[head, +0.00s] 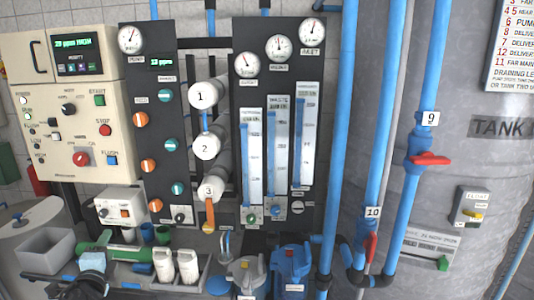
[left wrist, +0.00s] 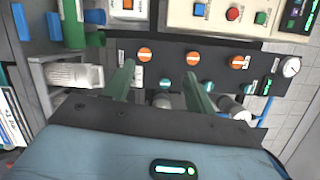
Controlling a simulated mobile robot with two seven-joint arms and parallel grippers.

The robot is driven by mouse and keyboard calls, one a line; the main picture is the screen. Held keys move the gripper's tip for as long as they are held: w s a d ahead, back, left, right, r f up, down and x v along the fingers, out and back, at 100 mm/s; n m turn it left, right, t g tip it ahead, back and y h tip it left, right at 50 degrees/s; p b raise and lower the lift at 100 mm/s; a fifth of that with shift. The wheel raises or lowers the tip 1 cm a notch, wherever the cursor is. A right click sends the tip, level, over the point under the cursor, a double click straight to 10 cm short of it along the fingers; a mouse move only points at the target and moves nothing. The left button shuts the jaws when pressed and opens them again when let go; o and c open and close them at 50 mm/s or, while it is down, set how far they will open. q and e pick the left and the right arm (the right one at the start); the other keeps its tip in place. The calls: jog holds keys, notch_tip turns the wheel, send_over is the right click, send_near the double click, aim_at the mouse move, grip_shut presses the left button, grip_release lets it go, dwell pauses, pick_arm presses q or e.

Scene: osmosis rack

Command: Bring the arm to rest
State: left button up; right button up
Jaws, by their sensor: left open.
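My left gripper (head: 95,243) is at the lower left of the head view, low in front of the rack and near a grey tray. In the left wrist view its two green fingers (left wrist: 158,76) stand apart with nothing held between them. Its blue-grey body fills the bottom of that view, with a small lit green strip. The dark panel with orange and teal knobs (left wrist: 192,58) shows beyond the fingers. My right gripper is in neither view.
A cream control box (head: 75,110) and gauge panels (head: 262,190) stand behind. White bottles (head: 187,266) and a green cylinder (head: 130,253) are close to the left gripper. Blue pipes (head: 345,130) and a grey tank (head: 465,170) take up the right side.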

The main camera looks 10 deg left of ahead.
pick_arm(q)
jog(key=s+d+f+n+g+h, duration=0.1)
jog(key=s+d+f+h, duration=0.3)
jog(key=f, duration=0.6)
jog(key=s+d+f+n+g+h, duration=0.2)
jog(key=s+d+f, duration=0.3)
jog(key=s+f, duration=0.3)
jog(key=s+d+f+n+g+h, duration=0.1)
jog(key=s+d+f+n+g, duration=0.25)
jog(key=s, duration=0.65)
jog(key=s+d+f+n+g+h, duration=0.1)
jog(key=s+d+f+h, duration=0.1)
jog(key=s+d+f, duration=0.55)
jog(key=s+d+f+n, duration=0.1)
jog(key=d+n, duration=0.4)
jog(key=d, duration=0.4)
jog(key=shift+d+t, duration=0.3)
jog(key=shift+t, duration=0.15)
jog(key=shift+s+f+n, duration=0.1)
jog(key=shift+n, duration=0.15)
